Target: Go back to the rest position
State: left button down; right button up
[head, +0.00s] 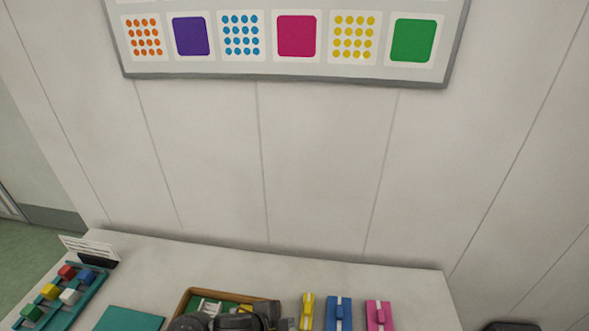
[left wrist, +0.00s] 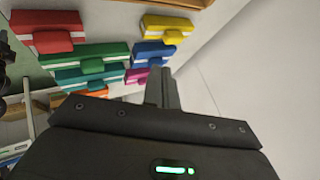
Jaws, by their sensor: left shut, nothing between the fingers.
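My left gripper (head: 284,323) shows at the bottom edge of the head view, dark and partly cut off, in front of a wooden-rimmed tray (head: 190,294). In the left wrist view its fingers (left wrist: 162,88) are together, with nothing between them. My right gripper is not recognisable in either view.
Left on the table (head: 150,260) are a teal rack (head: 90,295) of small coloured blocks and a teal mat (head: 128,319). Yellow (head: 307,311), blue (head: 339,313) and pink (head: 378,315) pieces stand right of the tray. A swatch board (head: 290,78) hangs on the wall.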

pick_arm(q)
jog(key=s+a+n+g+y, duration=0.2)
jog(key=s+a+n+y, duration=0.4)
jog(key=s+a+n, duration=1.35)
notch_tip(320, 180, down, 34)
jog(key=s+a+m+g+b, duration=0.2)
jog(key=a+m+b, duration=0.1)
jog(key=b, duration=0.3)
jog(key=s+a+f+b, duration=0.3)
jog(key=s+f, duration=1.2)
jog(key=f, duration=0.2)
jog(key=shift+s+f+g+y, duration=0.3)
jog(key=shift+f+g, duration=0.1)
